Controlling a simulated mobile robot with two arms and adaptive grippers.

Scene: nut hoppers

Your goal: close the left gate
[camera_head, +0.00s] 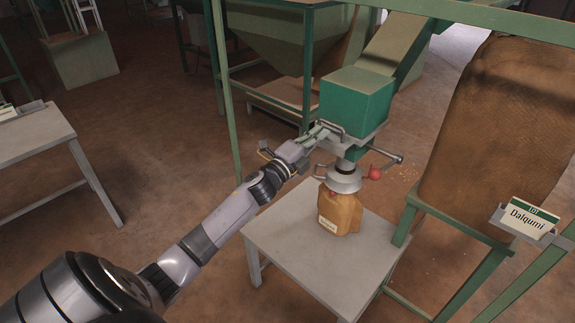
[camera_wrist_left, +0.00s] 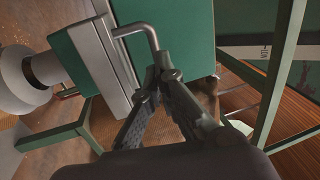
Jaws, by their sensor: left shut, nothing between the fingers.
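A green hopper outlet box (camera_head: 355,100) stands over the small table, with a grey gate frame under it. A bent grey gate handle (camera_head: 330,127) sticks out on its left side. In the left wrist view the handle (camera_wrist_left: 135,29) rises from a grey plate (camera_wrist_left: 103,62). My left gripper (camera_head: 318,135) is shut and empty at the handle. In the wrist view its fingertips (camera_wrist_left: 165,72) meet just below the handle's bent end; I cannot tell whether they touch it. How far the gate is open is hidden. My right gripper is out of view.
A brown paper bag (camera_head: 341,211) hangs or stands below the round spout (camera_head: 344,180), over a grey table (camera_head: 290,245). A red-knobbed lever (camera_head: 374,173) is beside the spout. Green posts (camera_head: 223,90) stand close to my left arm. A large sack (camera_head: 500,130) is at right.

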